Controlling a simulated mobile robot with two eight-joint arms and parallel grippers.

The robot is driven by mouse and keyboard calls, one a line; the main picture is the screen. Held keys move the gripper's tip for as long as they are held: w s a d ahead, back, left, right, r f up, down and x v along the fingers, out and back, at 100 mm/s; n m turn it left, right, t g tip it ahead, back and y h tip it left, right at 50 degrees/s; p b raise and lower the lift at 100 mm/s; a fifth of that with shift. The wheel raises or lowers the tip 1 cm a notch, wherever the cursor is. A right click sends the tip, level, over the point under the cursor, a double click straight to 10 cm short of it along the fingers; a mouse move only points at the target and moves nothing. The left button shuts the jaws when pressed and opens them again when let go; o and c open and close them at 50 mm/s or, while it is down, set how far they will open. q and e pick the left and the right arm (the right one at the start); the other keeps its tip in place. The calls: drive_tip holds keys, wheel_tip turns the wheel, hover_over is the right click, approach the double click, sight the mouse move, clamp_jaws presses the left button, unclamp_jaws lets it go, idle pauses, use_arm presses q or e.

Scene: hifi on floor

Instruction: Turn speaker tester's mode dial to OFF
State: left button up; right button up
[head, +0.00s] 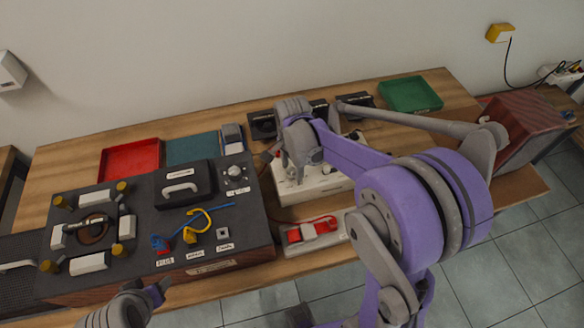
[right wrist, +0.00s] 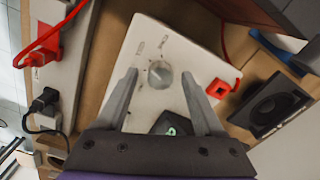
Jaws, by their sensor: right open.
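The speaker tester is a white box (head: 318,187) on the wooden bench, right of the dark panel. Its round grey mode dial (right wrist: 160,74) shows in the right wrist view, with small markings around it too blurred to read. My right gripper (right wrist: 159,73) is open, with one fingertip on each side of the dial and visible gaps between. In the head view my right gripper (head: 299,165) is over the tester and hides the dial. My left gripper (head: 152,292) is low at the front edge, partly seen; its jaws are unclear.
A dark panel (head: 143,248) with another knob (head: 234,173) stands to the left. A power strip (head: 318,238) with a red plug lies in front of the tester. Speakers (head: 262,125), a green tray (head: 409,95) and a red tray (head: 130,158) are behind. A wooden cabinet (head: 520,125) is at right.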

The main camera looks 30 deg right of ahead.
clamp_jaws()
idle(0.3)
drive_tip(key=shift+n, duration=0.4)
drive_tip(key=n+b, duration=0.1)
drive_tip(key=n, duration=0.2)
drive_tip(key=n+b, duration=0.1)
drive_tip(key=n, duration=0.8)
drive_tip(key=shift+b, duration=0.35)
drive_tip(key=n, duration=0.5)
